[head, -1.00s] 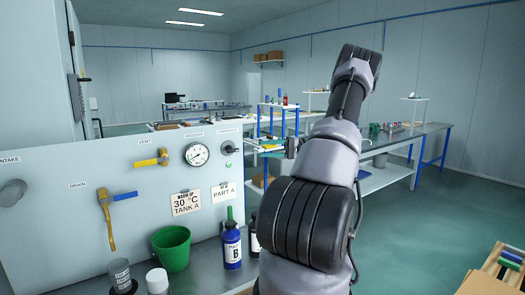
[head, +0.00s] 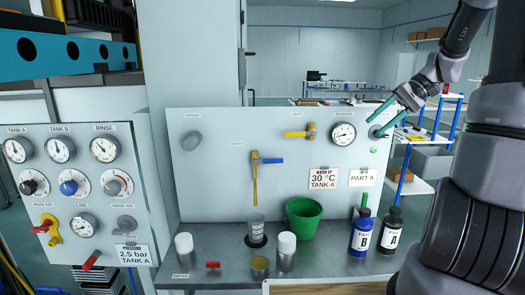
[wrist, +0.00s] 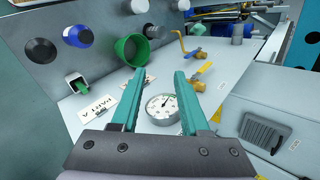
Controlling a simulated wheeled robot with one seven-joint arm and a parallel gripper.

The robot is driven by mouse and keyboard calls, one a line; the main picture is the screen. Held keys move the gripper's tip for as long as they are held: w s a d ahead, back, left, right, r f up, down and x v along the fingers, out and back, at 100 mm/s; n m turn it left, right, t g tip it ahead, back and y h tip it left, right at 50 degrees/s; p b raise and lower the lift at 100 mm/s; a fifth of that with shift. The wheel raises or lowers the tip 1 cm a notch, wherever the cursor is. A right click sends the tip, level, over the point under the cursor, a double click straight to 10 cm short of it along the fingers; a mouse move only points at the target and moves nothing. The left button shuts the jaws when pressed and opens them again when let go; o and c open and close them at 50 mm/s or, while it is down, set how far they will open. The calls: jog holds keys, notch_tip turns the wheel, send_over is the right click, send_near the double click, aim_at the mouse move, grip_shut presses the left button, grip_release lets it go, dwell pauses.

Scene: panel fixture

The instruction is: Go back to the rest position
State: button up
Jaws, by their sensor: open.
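My gripper (head: 374,128) is in front of the panel's upper right, beside the white round gauge (head: 343,134). Its two teal fingers are spread apart. In the wrist view my gripper (wrist: 158,75) is open with nothing held between the fingers. The gauge (wrist: 162,108) shows beyond and between them, and whether the fingers touch the panel cannot be told. My arm comes in from the right side of the head view.
The panel (head: 215,180) carries a yellow vent valve (head: 300,133) and a blue-handled drain valve (head: 262,161). Below stand a green bucket (head: 304,218), a blue bottle (head: 361,235) and a black bottle (head: 389,232). A gauge board (head: 70,190) is at left.

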jog(key=s+a+r+t+h, duration=0.3)
jog(key=s+a+r, duration=0.1)
jog(key=s, duration=0.4)
jog(key=s+a+r+m+t+h, duration=0.1)
jog(key=s+a+r+t+h, duration=0.2)
jog(key=s, duration=0.6)
notch_tip(320, 180, up, 2)
jog(key=shift+s+a+r+t+h, duration=0.2)
jog(key=shift+a+t+h, duration=0.25)
jog(key=shift+a, duration=0.55)
